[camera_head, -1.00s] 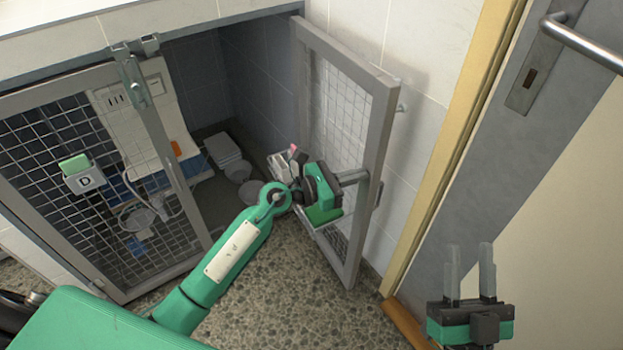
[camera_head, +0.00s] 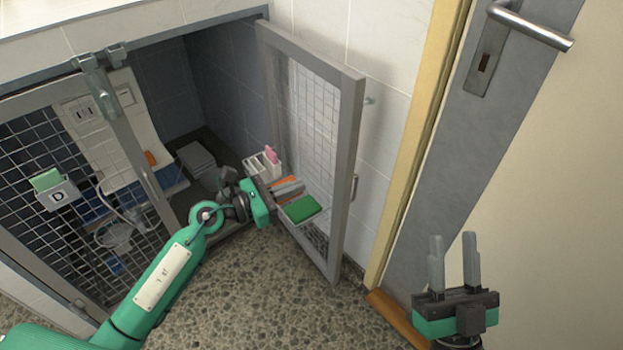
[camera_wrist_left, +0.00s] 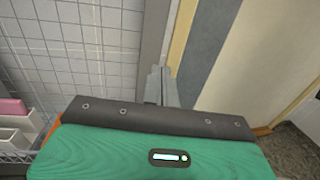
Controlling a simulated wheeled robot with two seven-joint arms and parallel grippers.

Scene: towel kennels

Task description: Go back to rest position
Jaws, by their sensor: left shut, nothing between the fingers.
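My left gripper (camera_head: 302,187) is shut and empty, in front of the mesh of the open kennel door (camera_head: 352,120). In the left wrist view its closed fingers (camera_wrist_left: 160,86) show before the grey door frame (camera_wrist_left: 153,40); I cannot tell whether they touch it. My right gripper (camera_head: 453,258) is open and empty at the lower right, with its two fingers pointing up, apart from the kennel door.
A white caddy (camera_head: 262,165) with a pink item, and a green item (camera_head: 301,209), sit by the kennel door near my left gripper. A room door (camera_head: 455,150) is at right. Speckled floor (camera_head: 255,300) is clear.

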